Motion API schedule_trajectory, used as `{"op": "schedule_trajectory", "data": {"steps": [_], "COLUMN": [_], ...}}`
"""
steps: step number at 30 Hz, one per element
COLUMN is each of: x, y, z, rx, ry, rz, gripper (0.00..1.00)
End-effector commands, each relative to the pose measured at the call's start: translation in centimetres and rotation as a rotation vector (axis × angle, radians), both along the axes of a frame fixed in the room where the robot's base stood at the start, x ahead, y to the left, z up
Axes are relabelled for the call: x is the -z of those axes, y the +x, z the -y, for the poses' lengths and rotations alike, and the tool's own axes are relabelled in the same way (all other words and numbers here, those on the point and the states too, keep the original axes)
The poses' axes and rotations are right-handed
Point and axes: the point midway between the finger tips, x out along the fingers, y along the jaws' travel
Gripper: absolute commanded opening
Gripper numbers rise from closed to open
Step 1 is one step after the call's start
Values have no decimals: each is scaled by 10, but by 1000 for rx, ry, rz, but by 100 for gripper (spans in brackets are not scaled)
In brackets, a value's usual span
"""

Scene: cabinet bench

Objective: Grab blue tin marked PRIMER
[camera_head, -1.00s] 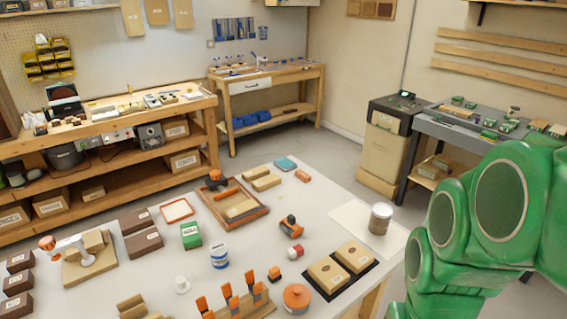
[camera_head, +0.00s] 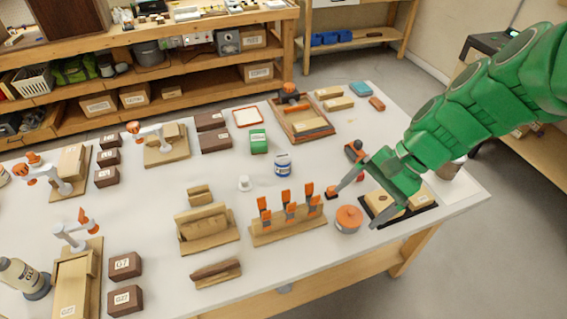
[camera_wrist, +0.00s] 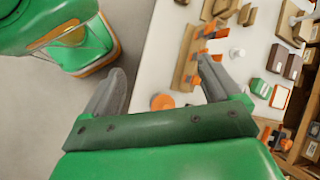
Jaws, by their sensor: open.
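A small blue tin with a white band (camera_head: 283,165) stands upright on the white table in the head view. Its lettering is too small to read. My gripper (camera_head: 354,208) is open and empty above the table's right part, to the right of the tin and apart from it. In the wrist view my gripper (camera_wrist: 160,85) shows its two fingers spread wide. I cannot make out the tin there; my right-hand finger covers part of the table.
An orange round container (camera_head: 348,219) and a rack of orange-handled tools (camera_head: 288,222) stand near my gripper. A green box (camera_head: 258,142) and a small white object (camera_head: 244,183) are near the tin.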

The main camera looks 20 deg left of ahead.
Motion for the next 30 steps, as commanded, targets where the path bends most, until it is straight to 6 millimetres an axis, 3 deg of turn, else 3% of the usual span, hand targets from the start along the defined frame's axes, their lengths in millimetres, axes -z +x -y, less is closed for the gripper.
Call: {"op": "schedule_trajectory", "data": {"steps": [20, 30], "x": [46, 84], "y": [101, 150], "z": [-104, -146], "rx": [263, 414], "ry": [182, 241], "rz": [-264, -405], "gripper": [91, 91]}}
